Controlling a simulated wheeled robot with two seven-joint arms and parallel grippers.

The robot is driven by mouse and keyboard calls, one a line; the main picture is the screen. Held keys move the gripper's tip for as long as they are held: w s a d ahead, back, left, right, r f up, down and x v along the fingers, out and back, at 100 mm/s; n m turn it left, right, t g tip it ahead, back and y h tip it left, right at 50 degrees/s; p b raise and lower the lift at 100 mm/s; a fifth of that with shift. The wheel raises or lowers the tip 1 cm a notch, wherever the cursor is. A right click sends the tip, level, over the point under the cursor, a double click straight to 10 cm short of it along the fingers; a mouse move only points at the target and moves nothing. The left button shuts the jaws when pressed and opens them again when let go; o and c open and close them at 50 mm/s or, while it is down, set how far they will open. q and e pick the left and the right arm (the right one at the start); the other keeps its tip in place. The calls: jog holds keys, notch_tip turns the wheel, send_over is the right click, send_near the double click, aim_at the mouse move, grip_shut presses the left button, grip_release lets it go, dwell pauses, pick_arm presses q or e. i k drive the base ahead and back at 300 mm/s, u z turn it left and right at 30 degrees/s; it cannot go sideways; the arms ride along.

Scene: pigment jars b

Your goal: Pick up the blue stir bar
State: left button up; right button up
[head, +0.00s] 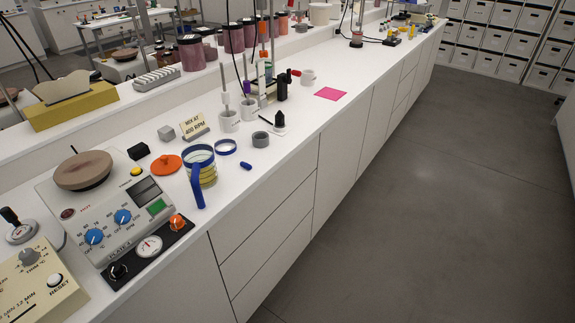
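A small blue capsule-shaped piece (246,166), which looks like the blue stir bar, lies on the white counter (275,172) near its front edge. It is to the right of a glass jar with blue bands (201,165) and a little in front of a small grey cup (261,139). Nothing covers it. A longer blue piece (198,188) stands against the front of the jar; I cannot tell whether it is the jar's handle. Neither of my grippers shows in the head view.
A hot plate unit with blue knobs (115,210) stands to the left. A pink sheet (330,93) lies farther along. The counter right of the stir bar is clear.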

aim_at(246, 165)
jog(key=z, duration=0.45)
jog(key=i, duration=0.75)
jog(key=u, duration=1.75)
